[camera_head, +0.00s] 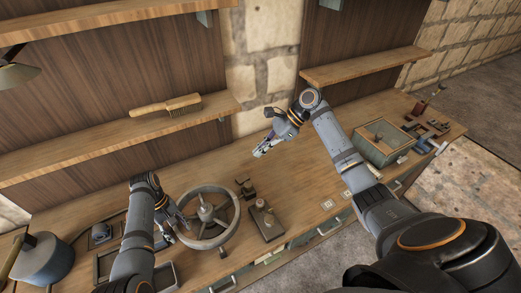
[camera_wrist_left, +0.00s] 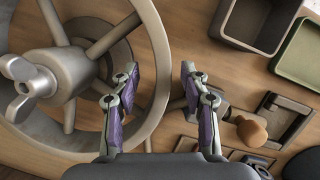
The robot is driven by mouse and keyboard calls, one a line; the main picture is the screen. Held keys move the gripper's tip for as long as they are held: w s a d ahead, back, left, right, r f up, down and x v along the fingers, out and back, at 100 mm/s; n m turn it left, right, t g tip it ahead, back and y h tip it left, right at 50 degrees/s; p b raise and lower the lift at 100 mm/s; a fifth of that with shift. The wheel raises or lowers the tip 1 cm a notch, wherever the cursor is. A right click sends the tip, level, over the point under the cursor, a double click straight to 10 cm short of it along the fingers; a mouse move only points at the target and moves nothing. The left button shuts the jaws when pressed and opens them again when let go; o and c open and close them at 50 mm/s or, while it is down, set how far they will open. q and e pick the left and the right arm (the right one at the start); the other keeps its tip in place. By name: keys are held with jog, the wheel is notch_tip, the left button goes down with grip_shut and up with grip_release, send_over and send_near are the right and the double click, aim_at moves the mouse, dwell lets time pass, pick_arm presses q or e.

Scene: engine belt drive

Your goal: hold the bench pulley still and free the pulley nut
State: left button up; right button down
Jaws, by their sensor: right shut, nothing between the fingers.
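The bench pulley (camera_head: 231,219) is a grey spoked wheel on the wooden bench; its rim and spokes fill the left of the left wrist view (camera_wrist_left: 155,45). The pulley nut, a winged nut (camera_wrist_left: 28,82), sits on its hub, which shows at the wheel's centre in the head view. My left gripper (camera_head: 178,222) is at the wheel's left rim. In the wrist view its two purple-padded fingers (camera_wrist_left: 160,85) are open, with part of the rim showing between them; contact cannot be told. My right gripper (camera_head: 260,150) is shut and empty, above the bench behind the pulley.
A metal block with knobs (camera_head: 266,220) stands right of the pulley. A green bin (camera_head: 383,160) is on the right bench, and a brush (camera_head: 166,105) lies on the shelf. The bench between block and bin is mostly clear.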

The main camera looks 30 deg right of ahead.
pick_arm(q)
jog(key=shift+a+r, duration=0.1)
jog(key=shift+r, duration=0.15)
jog(key=p+v, duration=0.3)
jog(key=v, duration=0.1)
jog(key=shift+r, duration=0.2)
jog(key=shift+v, duration=1.05)
jog(key=shift+w+a+r, duration=0.1)
jog(key=v, duration=0.7)
